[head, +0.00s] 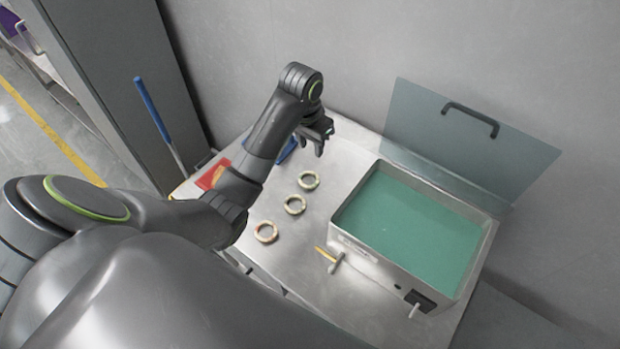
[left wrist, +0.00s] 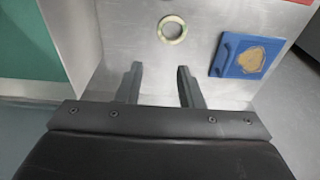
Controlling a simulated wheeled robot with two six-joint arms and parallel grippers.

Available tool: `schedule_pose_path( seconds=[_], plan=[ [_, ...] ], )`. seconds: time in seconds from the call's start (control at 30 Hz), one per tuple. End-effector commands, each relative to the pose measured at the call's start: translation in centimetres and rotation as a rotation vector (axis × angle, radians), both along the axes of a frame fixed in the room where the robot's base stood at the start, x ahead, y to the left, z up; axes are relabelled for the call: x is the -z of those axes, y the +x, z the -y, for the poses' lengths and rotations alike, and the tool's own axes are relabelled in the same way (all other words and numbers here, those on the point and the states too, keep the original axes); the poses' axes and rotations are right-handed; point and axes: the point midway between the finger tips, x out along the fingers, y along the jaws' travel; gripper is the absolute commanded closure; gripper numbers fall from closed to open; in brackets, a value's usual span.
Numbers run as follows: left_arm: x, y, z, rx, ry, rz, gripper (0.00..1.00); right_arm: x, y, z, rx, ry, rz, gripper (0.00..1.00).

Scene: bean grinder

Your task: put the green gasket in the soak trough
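Three pale ring gaskets lie in a row on the metal table. The far ring (head: 309,180) has faint greenish marks and shows in the left wrist view (left wrist: 162,30). The middle ring (head: 295,205) is similar; the near ring (head: 266,232) has reddish marks. I cannot tell surely which is the green gasket. The soak trough (head: 372,262) is a metal box of teal liquid at the right, its lid (head: 440,150) raised. My left gripper (head: 320,146) is open and empty above the table's far side, beyond the far ring; its fingers (left wrist: 160,75) are apart. My right gripper is not visible.
A blue pad (left wrist: 238,55) with a tan patch lies near the left gripper. A red item (head: 212,174) is at the table's left. A wall closes off the back. The table around the rings is clear.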

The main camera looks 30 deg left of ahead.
Motion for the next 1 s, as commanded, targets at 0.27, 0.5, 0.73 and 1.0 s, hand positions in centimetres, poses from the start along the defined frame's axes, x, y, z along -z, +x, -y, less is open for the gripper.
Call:
schedule_pose_path(
  seconds=[0.27, 0.5, 0.73, 1.0],
  plan=[
    [3.9, 0.4, 0.1, -0.001, 0.0, -0.002, 0.66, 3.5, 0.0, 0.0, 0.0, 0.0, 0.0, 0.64],
    [8.4, 1.1, 0.2, -0.002, -0.001, -0.004, 0.66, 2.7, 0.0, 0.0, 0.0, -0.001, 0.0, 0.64],
    [11.4, 1.7, 0.2, -0.001, 0.002, 0.0, 0.66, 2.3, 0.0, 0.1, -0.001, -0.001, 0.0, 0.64],
    [13.2, 1.7, 0.4, -0.001, 0.002, -0.002, 0.66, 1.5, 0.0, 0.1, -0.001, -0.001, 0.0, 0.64]
  ],
)
